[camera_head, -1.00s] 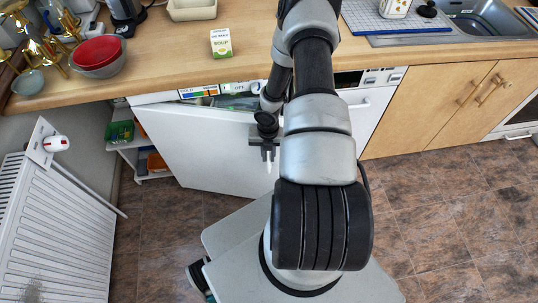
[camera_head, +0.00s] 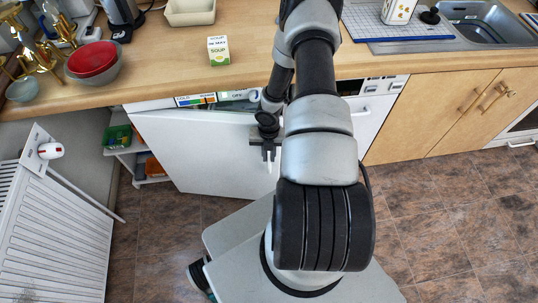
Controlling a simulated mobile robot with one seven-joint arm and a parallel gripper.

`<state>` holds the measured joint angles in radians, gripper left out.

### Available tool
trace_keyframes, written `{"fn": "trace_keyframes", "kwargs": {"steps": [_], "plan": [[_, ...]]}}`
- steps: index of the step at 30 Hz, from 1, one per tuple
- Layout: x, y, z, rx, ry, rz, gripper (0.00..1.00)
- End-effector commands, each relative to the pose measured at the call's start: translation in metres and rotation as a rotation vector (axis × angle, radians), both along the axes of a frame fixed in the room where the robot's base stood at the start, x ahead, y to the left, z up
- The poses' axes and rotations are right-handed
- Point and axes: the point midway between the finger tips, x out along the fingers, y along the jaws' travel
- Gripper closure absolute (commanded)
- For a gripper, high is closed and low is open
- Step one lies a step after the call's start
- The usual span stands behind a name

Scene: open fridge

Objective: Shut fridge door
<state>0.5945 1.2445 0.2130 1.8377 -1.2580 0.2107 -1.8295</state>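The white fridge door (camera_head: 195,150) stands partly open under the wooden counter. A narrow gap along its top edge shows the coloured items inside the fridge (camera_head: 235,104). My gripper (camera_head: 271,163) points down in front of the door, near its right part. A pale finger shows, and the rest is hidden behind my arm. I cannot tell whether it touches the door or whether it is open.
The counter (camera_head: 150,65) above holds a soup carton (camera_head: 218,50), a red bowl (camera_head: 92,58) and a cream tray (camera_head: 190,12). A white radiator (camera_head: 50,230) stands at the left. A white shelf (camera_head: 140,160) is left of the door. The tiled floor at right is clear.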

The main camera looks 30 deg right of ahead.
Motion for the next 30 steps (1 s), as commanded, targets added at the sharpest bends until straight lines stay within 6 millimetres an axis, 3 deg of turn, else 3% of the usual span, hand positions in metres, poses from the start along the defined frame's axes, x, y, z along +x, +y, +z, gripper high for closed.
{"fn": "trace_keyframes", "kwargs": {"steps": [1,4,13,17,30], "plan": [[0.002,0.002,0.001,0.002,-0.005,0.004,0.84],[0.002,0.001,0.001,0.001,-0.003,0.003,0.67],[0.0,0.0,0.001,0.001,-0.001,0.001,0.67],[0.001,0.0,0.012,0.0,-0.001,-0.002,0.67],[0.001,-0.001,0.114,-0.001,-0.004,-0.001,0.67]]}}
